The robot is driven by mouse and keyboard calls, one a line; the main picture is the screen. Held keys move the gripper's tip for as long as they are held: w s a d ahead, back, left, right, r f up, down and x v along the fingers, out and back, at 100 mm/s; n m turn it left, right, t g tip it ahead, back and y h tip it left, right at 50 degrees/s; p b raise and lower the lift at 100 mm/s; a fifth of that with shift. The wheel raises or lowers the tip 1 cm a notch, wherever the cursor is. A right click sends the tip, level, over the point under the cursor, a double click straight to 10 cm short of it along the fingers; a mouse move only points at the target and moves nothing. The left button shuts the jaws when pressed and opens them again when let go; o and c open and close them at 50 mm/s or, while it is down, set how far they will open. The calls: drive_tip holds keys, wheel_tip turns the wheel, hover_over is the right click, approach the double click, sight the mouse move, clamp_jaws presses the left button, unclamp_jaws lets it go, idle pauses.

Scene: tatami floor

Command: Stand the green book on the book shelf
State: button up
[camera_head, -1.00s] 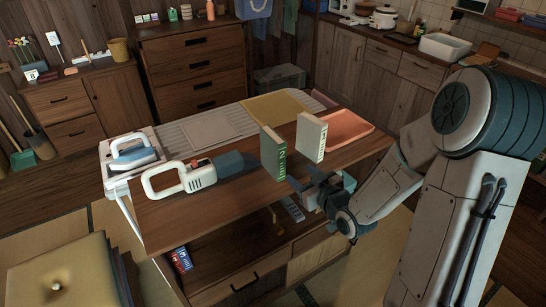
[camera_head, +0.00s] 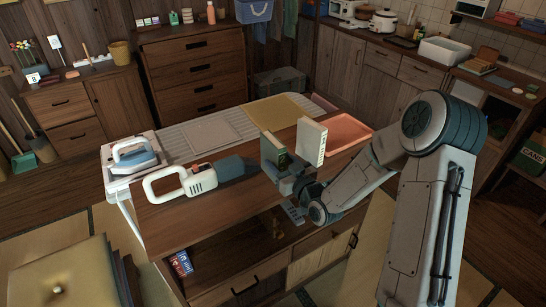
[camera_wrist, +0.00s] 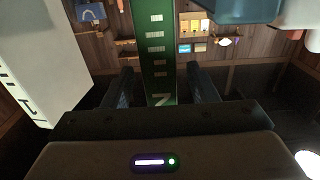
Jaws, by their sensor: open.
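The green book (camera_head: 274,149) stands upright on the wooden table near its front edge. In the wrist view the green book (camera_wrist: 157,50) shows its spine with white lettering, between my two fingers. My gripper (camera_head: 289,178) is open right in front of the book; in the wrist view my gripper (camera_wrist: 160,88) has a finger on each side of the spine, with gaps. A white book (camera_head: 311,141) stands upright just right of the green one; the white book also fills the left of the wrist view (camera_wrist: 38,60). I cannot identify the book shelf for sure.
An orange tray (camera_head: 347,134) lies to the right behind the white book. A red and blue box (camera_head: 181,263) sits on the lower shelf.

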drive_tip(key=shift+p+x, duration=0.65)
drive_tip(key=shift+x, duration=1.65)
drive_tip(key=shift+f, duration=0.1)
clamp_jaws()
